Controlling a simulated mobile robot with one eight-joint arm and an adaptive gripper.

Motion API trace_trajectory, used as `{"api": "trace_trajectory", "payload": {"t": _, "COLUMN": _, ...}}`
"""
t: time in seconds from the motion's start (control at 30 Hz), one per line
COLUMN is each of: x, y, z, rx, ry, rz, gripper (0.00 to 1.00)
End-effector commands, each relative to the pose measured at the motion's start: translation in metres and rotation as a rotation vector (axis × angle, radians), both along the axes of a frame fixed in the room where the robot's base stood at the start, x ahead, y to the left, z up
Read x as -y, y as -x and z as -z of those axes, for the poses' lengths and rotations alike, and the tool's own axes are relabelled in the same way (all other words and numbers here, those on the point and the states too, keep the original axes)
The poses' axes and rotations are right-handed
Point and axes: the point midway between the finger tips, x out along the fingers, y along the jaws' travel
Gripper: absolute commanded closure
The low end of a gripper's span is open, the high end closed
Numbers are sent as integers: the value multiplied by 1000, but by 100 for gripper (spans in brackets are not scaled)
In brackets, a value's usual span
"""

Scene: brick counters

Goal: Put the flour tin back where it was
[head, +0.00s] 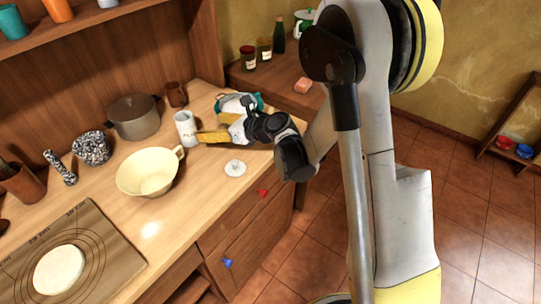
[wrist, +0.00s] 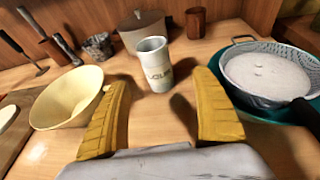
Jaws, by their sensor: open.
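The flour tin (head: 185,128) is a pale grey-white cylinder standing upright on the wooden counter. In the wrist view the tin (wrist: 154,66) shows dark lettering and looks open at the top. My gripper (head: 200,137) is just to the right of the tin in the head view. In the wrist view its two yellow fingers (wrist: 165,85) are spread wide, with the tin beyond and between their tips. I cannot tell whether a finger touches it. Nothing is held.
A cream bowl (head: 148,172) stands left of the tin, and a lidded pot (head: 134,117) and brown cup (head: 176,94) stand behind. A sieve of white powder (wrist: 268,72) sits over a teal bowl (wrist: 228,60) on the right. A white lid-like disc (head: 235,168) lies near the front edge.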

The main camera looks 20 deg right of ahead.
Motion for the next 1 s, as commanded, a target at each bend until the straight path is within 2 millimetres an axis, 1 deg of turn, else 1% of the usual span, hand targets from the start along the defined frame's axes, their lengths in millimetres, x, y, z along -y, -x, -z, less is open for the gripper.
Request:
{"api": "trace_trajectory", "payload": {"t": 0.03, "x": 2, "y": -3, "z": -24, "rx": 4, "ry": -69, "rz": 46, "gripper": 25}}
{"api": "trace_trajectory", "payload": {"t": 0.07, "x": 5, "y": -5, "z": -43, "rx": 6, "ry": -129, "rz": 86, "gripper": 25}}
{"api": "trace_trajectory", "payload": {"t": 0.1, "x": 11, "y": -8, "z": -73, "rx": 6, "ry": -230, "rz": 152, "gripper": 25}}
{"api": "trace_trajectory", "payload": {"t": 0.13, "x": 17, "y": -10, "z": -97, "rx": 3, "ry": -321, "rz": 209, "gripper": 25}}
{"api": "trace_trajectory", "payload": {"t": 0.17, "x": 26, "y": -11, "z": -122, "rx": -3, "ry": -420, "rz": 271, "gripper": 25}}
{"api": "trace_trajectory", "payload": {"t": 0.2, "x": 41, "y": -10, "z": -154, "rx": -16, "ry": -565, "rz": 359, "gripper": 25}}
{"api": "trace_trajectory", "payload": {"t": 0.23, "x": 54, "y": -8, "z": -176, "rx": -30, "ry": -678, "rz": 428, "gripper": 25}}
{"api": "trace_trajectory", "payload": {"t": 0.27, "x": 69, "y": -4, "z": -195, "rx": -48, "ry": -795, "rz": 495, "gripper": 25}}
{"api": "trace_trajectory", "payload": {"t": 0.3, "x": 89, "y": 2, "z": -216, "rx": -76, "ry": -948, "rz": 584, "gripper": 25}}
{"api": "trace_trajectory", "payload": {"t": 0.37, "x": 119, "y": 18, "z": -236, "rx": -130, "ry": -1178, "rz": 717, "gripper": 25}}
{"api": "trace_trajectory", "payload": {"t": 0.4, "x": 139, "y": 31, "z": -243, "rx": -171, "ry": -1330, "rz": 807, "gripper": 25}}
{"api": "trace_trajectory", "payload": {"t": 0.47, "x": 165, "y": 55, "z": -243, "rx": -244, "ry": -1554, "rz": 943, "gripper": 25}}
{"api": "trace_trajectory", "payload": {"t": 0.5, "x": 179, "y": 73, "z": -236, "rx": -299, "ry": -1700, "rz": 1034, "gripper": 25}}
{"api": "trace_trajectory", "payload": {"t": 0.57, "x": 195, "y": 105, "z": -219, "rx": -392, "ry": -1912, "rz": 1178, "gripper": 25}}
{"api": "trace_trajectory", "payload": {"t": 0.6, "x": 200, "y": 129, "z": -204, "rx": -460, "ry": -2046, "rz": 1275, "gripper": 25}}
{"api": "trace_trajectory", "payload": {"t": 0.67, "x": 200, "y": 165, "z": -178, "rx": -568, "ry": -2227, "rz": 1424, "gripper": 25}}
{"api": "trace_trajectory", "payload": {"t": 0.7, "x": 196, "y": 189, "z": -161, "rx": -640, "ry": -2329, "rz": 1521, "gripper": 25}}
{"api": "trace_trajectory", "payload": {"t": 0.77, "x": 186, "y": 223, "z": -137, "rx": -744, "ry": -2455, "rz": 1663, "gripper": 25}}
{"api": "trace_trajectory", "payload": {"t": 0.8, "x": 177, "y": 244, "z": -124, "rx": 792, "ry": 2472, "rz": -1717, "gripper": 25}}
{"api": "trace_trajectory", "payload": {"t": 0.9, "x": 155, "y": 283, "z": -100, "rx": 804, "ry": 2244, "rz": -1651, "gripper": 25}}
{"api": "trace_trajectory", "payload": {"t": 1.0, "x": 141, "y": 306, "z": -88, "rx": 807, "ry": 2119, "rz": -1619, "gripper": 25}}
